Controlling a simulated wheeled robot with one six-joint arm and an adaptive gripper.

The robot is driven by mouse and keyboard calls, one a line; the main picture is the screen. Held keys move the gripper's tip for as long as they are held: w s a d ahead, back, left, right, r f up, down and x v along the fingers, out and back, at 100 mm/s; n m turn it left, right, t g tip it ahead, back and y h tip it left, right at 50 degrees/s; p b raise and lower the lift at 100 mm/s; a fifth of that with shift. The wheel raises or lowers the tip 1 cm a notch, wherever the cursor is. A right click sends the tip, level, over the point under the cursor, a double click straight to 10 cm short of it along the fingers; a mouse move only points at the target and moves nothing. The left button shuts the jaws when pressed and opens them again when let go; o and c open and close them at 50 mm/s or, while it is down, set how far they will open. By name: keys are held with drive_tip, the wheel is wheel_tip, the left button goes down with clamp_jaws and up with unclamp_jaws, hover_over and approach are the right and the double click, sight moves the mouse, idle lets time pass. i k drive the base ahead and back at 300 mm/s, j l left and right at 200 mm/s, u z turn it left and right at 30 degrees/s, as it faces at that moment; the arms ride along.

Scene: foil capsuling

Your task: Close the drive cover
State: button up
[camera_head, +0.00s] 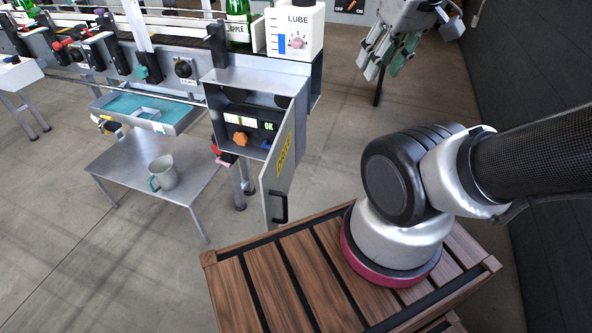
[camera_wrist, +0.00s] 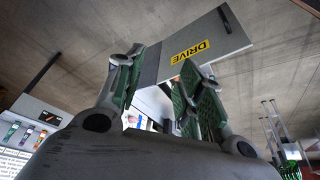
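The drive cover (camera_head: 281,172) is a grey hinged door with a yellow DRIVE label and a black handle (camera_head: 279,208). It stands open, swung out toward me from the right side of the drive box (camera_head: 240,80). The box's inside shows an orange knob (camera_head: 240,138) and a lit panel marked OK. My gripper (camera_head: 380,55) is up and to the right of the cover, apart from it. In the wrist view my gripper (camera_wrist: 160,64) is open and empty, its green-padded fingers spread. The cover (camera_wrist: 160,68) shows beyond them, its handle (camera_wrist: 224,16) at the top right.
A white LUBE box (camera_head: 294,32) and a bottle (camera_head: 238,22) stand above the drive box. A low metal table (camera_head: 195,185) with a grey mug (camera_head: 163,172) is at left, under a teal tray (camera_head: 150,112). A slatted wooden deck lies in front; floor is clear between cover and gripper.

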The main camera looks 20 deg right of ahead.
sight(276, 176)
drive_tip(key=l, duration=0.15)
drive_tip(key=k+j+u, duration=0.15)
drive_tip(key=k+j, duration=0.25)
drive_tip(key=k+j+u, duration=0.15)
drive_tip(key=k+j, duration=0.25)
drive_tip(key=j, duration=0.15)
